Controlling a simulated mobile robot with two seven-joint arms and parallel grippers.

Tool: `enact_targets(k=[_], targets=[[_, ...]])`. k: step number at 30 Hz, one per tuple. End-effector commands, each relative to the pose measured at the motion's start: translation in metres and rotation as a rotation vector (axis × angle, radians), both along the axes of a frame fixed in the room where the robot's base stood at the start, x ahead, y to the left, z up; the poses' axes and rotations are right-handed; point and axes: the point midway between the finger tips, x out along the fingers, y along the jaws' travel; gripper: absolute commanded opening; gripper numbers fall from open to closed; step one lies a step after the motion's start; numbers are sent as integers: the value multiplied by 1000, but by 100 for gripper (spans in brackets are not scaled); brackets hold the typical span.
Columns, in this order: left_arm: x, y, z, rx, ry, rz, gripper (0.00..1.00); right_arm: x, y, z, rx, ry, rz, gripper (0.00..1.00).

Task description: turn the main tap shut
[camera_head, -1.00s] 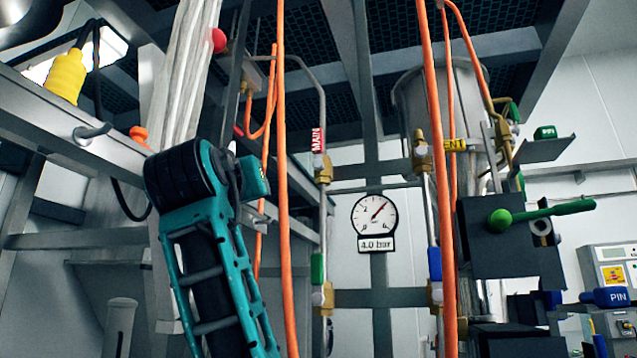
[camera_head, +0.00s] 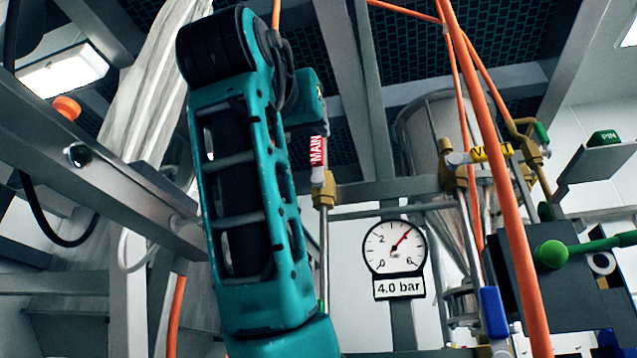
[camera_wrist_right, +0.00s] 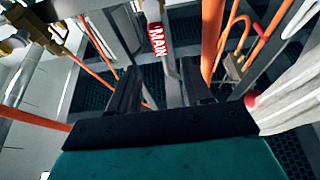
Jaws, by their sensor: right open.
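The main tap (camera_head: 323,190) has a brass body and a red sleeve with a white MAIN label (camera_head: 318,151), standing upright in line with its thin pipe. The label also shows in the right wrist view (camera_wrist_right: 158,40), beyond the fingertips and roughly between them. My right gripper (camera_wrist_right: 160,85) is open, with two dark fingers apart and nothing between them. In the head view my teal right arm rises left of the tap, and its hand is just above the label; the fingers are hard to make out there. My left gripper is not in view.
Orange hoses (camera_head: 497,150) hang right of the tap. A pressure gauge (camera_head: 395,247) reading 4.0 bar is at right. A grey frame beam (camera_head: 100,165) crosses at left, near my arm.

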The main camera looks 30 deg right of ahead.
Motion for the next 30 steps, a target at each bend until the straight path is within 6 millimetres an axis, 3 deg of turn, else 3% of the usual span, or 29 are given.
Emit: enact_targets(k=[9,15,29,30], targets=[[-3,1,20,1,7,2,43,41,-49,28,2,3,-3,49],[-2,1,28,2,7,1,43,59,-69,39,1,2,0,49],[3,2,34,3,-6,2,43,66,-77,41,1,1,1,49],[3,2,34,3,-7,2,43,66,-77,41,1,1,1,45]])
